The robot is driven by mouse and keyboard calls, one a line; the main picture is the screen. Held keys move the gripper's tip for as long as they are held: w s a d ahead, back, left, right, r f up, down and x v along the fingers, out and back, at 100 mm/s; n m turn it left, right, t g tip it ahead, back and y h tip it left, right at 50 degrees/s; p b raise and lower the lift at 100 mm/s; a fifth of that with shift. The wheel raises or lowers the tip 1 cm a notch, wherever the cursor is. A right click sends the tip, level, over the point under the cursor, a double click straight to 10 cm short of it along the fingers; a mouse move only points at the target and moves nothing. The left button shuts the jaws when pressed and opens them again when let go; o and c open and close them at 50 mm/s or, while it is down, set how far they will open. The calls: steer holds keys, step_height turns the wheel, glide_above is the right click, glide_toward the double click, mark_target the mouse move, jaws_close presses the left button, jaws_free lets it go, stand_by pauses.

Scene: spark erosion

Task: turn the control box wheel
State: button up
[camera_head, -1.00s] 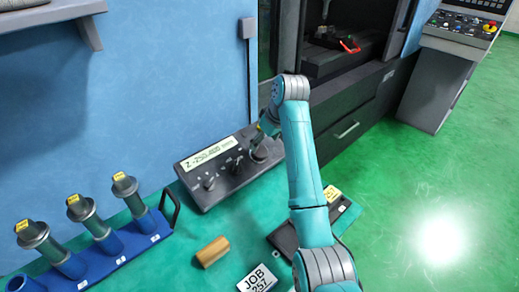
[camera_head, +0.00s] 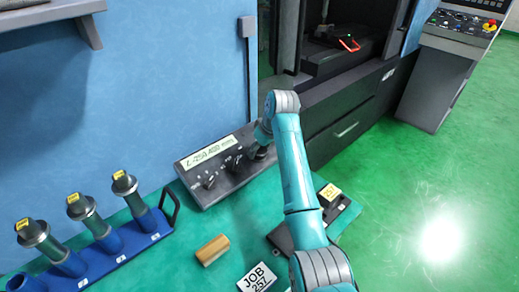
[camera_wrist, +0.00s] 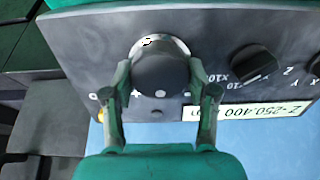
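The grey control box (camera_head: 192,192) sits on the green bench top against the blue wall, with a pale display on its sloped face. Its wheel (camera_wrist: 160,72) is a dark round knob on a light ring, with a small white dot near its lower edge in the wrist view. My gripper (camera_wrist: 160,76) has one finger on each side of the wheel. Both fingertips appear to press against its sides, with no clear gap. In the head view my gripper (camera_head: 262,146) hides most of the wheel. The display (camera_wrist: 245,114) reads about Z-250.400, partly covered.
Two smaller knobs stand beside the wheel, one being the x10 knob (camera_wrist: 254,64). A blue rack (camera_head: 125,255) of several cylindrical holders is at left.

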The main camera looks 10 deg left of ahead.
steer(key=shift+f+n, duration=0.15)
steer(key=shift+n, duration=0.15)
steer(key=shift+c, duration=0.2)
steer(key=n, duration=0.4)
steer(key=shift+s+n, duration=0.1)
steer(key=shift+n, duration=0.2)
steer(key=n, duration=0.5)
steer(key=shift+s+f, duration=0.1)
steer(key=n, duration=0.5)
steer(key=shift+n, duration=0.4)
steer(key=n, duration=0.5)
steer(key=shift+s+d+f+n, duration=0.1)
steer(key=shift+n, duration=0.2)
steer(key=o, duration=1.1)
steer(key=shift+o, duration=0.2)
